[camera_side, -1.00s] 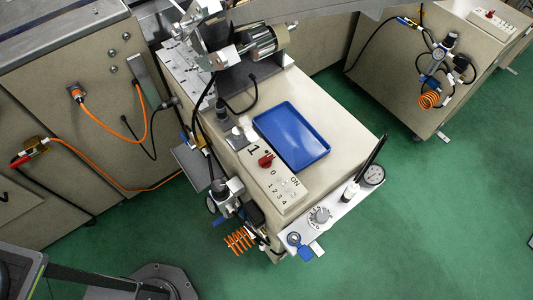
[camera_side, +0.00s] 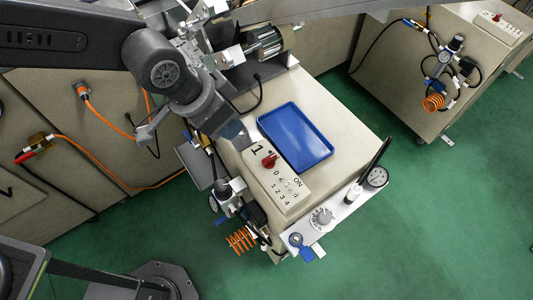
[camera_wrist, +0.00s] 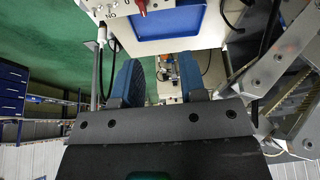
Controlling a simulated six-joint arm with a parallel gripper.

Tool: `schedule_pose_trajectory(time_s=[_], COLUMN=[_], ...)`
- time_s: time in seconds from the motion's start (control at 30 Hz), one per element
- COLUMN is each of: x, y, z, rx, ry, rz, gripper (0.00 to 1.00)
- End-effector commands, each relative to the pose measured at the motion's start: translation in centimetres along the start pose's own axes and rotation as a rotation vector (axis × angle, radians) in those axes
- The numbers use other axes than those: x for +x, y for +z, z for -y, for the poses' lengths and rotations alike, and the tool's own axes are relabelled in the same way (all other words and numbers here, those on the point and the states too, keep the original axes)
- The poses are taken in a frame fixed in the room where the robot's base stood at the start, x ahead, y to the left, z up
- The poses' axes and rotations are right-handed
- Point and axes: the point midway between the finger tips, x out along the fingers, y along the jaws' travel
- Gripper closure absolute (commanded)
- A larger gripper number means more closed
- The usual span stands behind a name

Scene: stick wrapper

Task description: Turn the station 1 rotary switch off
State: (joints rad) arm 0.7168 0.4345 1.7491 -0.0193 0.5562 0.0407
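The station 1 rotary switch is a red knob (camera_side: 269,160) on a pale control panel (camera_side: 291,205) at the front left of the beige station top. The panel carries a large "1", a "0", "ON" and smaller numbers. I cannot tell which mark the knob points at. The knob also shows at the top edge of the wrist view (camera_wrist: 141,6), partly cut off. My gripper (camera_side: 236,130) is up and left of the knob in the side view, apart from it. In the wrist view its two blue-grey fingers (camera_wrist: 158,78) stand apart with nothing between them.
A blue tray (camera_side: 327,154) lies right of the knob. A metal plate (camera_side: 338,213) with a dial, a gauge and a black upright rod sits at the station's front. Hoses and an orange coil (camera_side: 240,241) hang at the left side. Machinery (camera_side: 262,45) stands behind.

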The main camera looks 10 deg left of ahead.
Motion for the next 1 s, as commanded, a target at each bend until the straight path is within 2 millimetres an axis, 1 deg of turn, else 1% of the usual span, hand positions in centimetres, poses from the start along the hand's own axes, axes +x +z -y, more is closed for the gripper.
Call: schedule_pose_trajectory(time_s=[0.03,0.1,0.2,0.37,0.47,0.8,0.9,1.0], x=[1.3,2.4,3.3,4.9,6.6,13.5,15.0,16.1], y=[-0.1,-0.3,-0.4,-0.4,-0.3,-0.2,-0.2,-0.2], z=[-1.3,-2.3,-3.0,-3.1,-3.1,-3.2,-3.3,-3.3], rx=[0.024,0.043,0.055,0.056,0.056,0.055,0.055,0.055], ry=[0.01,0.018,0.023,0.024,0.024,0.023,0.023,0.023], rz=[0.006,0.009,0.009,0.011,0.013,0.011,0.011,0.01], gripper=[0.62,0.62,0.62,0.62,0.62,0.62,0.62,0.62])
